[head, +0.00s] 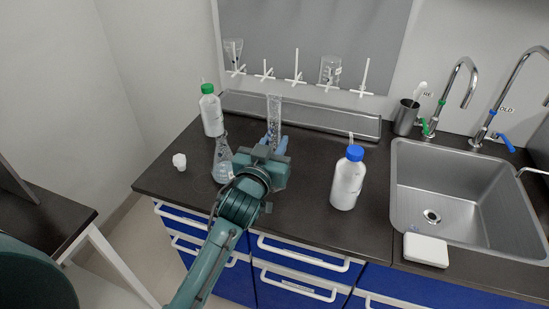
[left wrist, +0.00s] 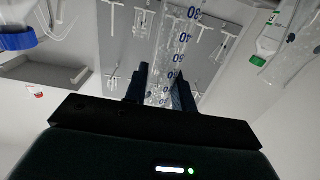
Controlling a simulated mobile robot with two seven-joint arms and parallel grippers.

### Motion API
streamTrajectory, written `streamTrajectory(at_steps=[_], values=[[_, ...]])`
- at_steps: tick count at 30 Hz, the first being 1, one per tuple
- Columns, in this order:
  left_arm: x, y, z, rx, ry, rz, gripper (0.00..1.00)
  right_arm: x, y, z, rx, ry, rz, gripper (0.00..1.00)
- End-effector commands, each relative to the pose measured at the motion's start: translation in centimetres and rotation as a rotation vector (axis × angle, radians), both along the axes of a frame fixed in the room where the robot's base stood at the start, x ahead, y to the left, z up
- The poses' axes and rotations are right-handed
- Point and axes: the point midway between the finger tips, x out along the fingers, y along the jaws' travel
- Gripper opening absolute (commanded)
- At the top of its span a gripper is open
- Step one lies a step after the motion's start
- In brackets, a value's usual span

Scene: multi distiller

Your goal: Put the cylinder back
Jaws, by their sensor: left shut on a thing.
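The clear graduated cylinder (head: 274,108) stands upright at the middle of the dark counter, in front of the metal tray. My left gripper (head: 274,143) is shut on its lower part. In the left wrist view the cylinder (left wrist: 175,45) shows blue scale numbers and sits between the two dark fingers (left wrist: 160,88). Its base is hidden by the gripper in the head view, so I cannot tell whether it touches the counter. My right gripper is not in view.
A conical flask (head: 222,163) stands close left of my gripper, with a green-capped bottle (head: 211,115) behind it. A blue-capped bottle (head: 347,184) stands to the right, before the sink (head: 450,205). A pegged drying rack (head: 296,78) hangs behind, with a beaker (head: 330,69) on it.

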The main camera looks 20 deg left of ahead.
Motion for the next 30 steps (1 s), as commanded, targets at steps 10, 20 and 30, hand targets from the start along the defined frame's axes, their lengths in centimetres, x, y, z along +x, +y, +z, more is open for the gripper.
streamTrajectory(at_steps=[10,20,30], values=[[0.0,0.0,-3.6,-0.001,0.000,-0.001,0.00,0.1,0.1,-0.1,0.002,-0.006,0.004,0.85],[0.0,0.0,-4.0,0.000,0.000,-0.001,0.00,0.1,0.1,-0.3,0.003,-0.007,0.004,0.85],[0.0,0.0,-3.9,0.000,0.002,-0.001,0.47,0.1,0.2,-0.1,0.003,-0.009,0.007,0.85]])
